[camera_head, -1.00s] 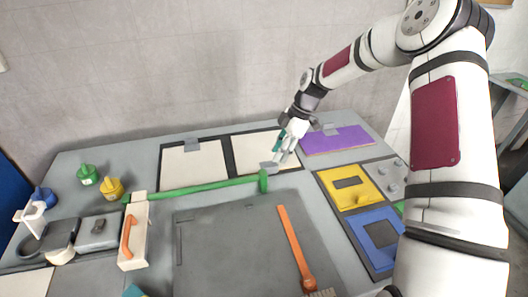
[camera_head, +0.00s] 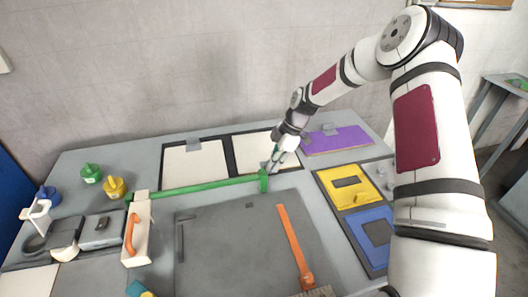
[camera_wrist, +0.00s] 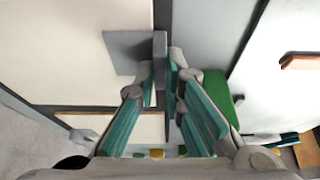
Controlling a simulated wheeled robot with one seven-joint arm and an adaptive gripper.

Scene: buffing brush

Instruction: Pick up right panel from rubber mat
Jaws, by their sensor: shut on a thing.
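The right panel (camera_head: 252,148) is a flat cream sheet on the dark rubber mat (camera_head: 231,158) at the back of the table, beside the left cream panel (camera_head: 194,166). It seems to lie flat. A grey handle with an upright fin stands at its near edge. My gripper (camera_head: 273,164) is at this handle, shut on it. In the wrist view, my gripper (camera_wrist: 166,95) has its fingers on either side of the grey fin (camera_wrist: 160,50), with the cream panel surface (camera_wrist: 60,45) to the left. My gripper hides part of the handle and the panel's right side.
A purple panel (camera_head: 338,139) lies right of my gripper. A green bar (camera_head: 205,187) runs close by in front.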

